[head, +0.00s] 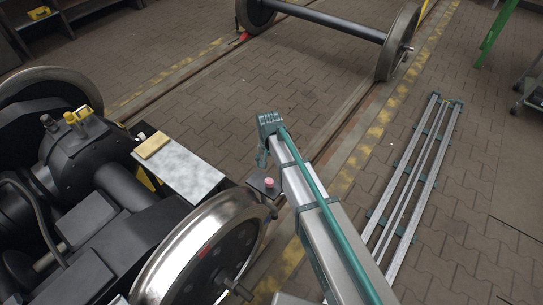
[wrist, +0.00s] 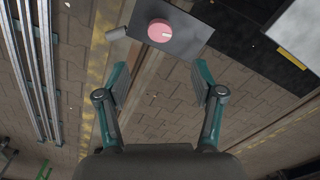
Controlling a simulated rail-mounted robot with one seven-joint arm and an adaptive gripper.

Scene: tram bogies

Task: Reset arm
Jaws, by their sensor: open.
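My gripper (wrist: 160,80) is open and empty in the wrist view, with its two teal and grey fingers spread wide. Between and beyond the fingertips, a round pink-red knob (wrist: 160,30) sits on a dark plate, apart from the fingers. In the head view the same knob (head: 269,183) is just left of my arm, beside the wheel. My arm reaches from the lower right to the middle there. Only a small teal part shows below its far end, and the fingers cannot be made out clearly.
A black bogie (head: 115,195) with steel wheels fills the left. On it a light metal plate (head: 180,168) carries a tan block (head: 152,145). A wheelset (head: 330,25) stands on the rails behind. Long metal rails (head: 415,180) lie on the right. The paved floor between is clear.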

